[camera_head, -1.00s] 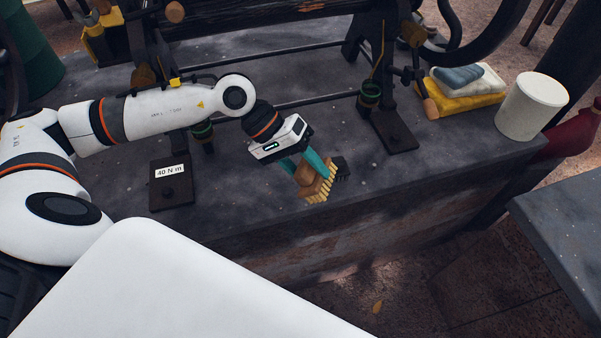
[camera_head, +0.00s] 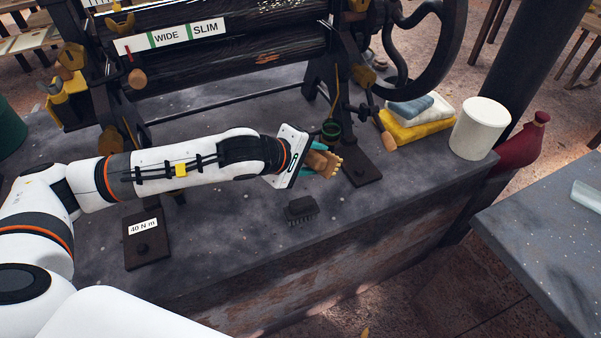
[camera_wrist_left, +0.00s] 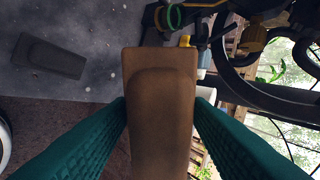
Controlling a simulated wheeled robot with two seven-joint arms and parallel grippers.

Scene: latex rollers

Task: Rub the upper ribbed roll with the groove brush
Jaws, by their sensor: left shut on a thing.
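My left gripper (camera_head: 312,163) is shut on a brown wooden brush with pale yellow bristles (camera_head: 327,163), held above the bench near the machine's right foot. In the left wrist view the brush's wooden back (camera_wrist_left: 160,110) sits between the green fingers. I cannot tell if this is the groove brush. A dark brush (camera_head: 301,210) stands on the bench, bristles down, apart from the gripper. The upper dark roll (camera_head: 240,16) lies across the machine at the top of the head view, partly cut off; the lower roll (camera_head: 235,65) is under it. My right gripper is not in view.
A label strip reading WIDE and SLIM (camera_head: 170,36) runs before the rolls. A dark handwheel (camera_head: 455,40), folded cloths (camera_head: 415,120) and a white tub (camera_head: 480,128) are to the right. A 40 N m plate (camera_head: 146,238) is at left. The bench front is mostly clear.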

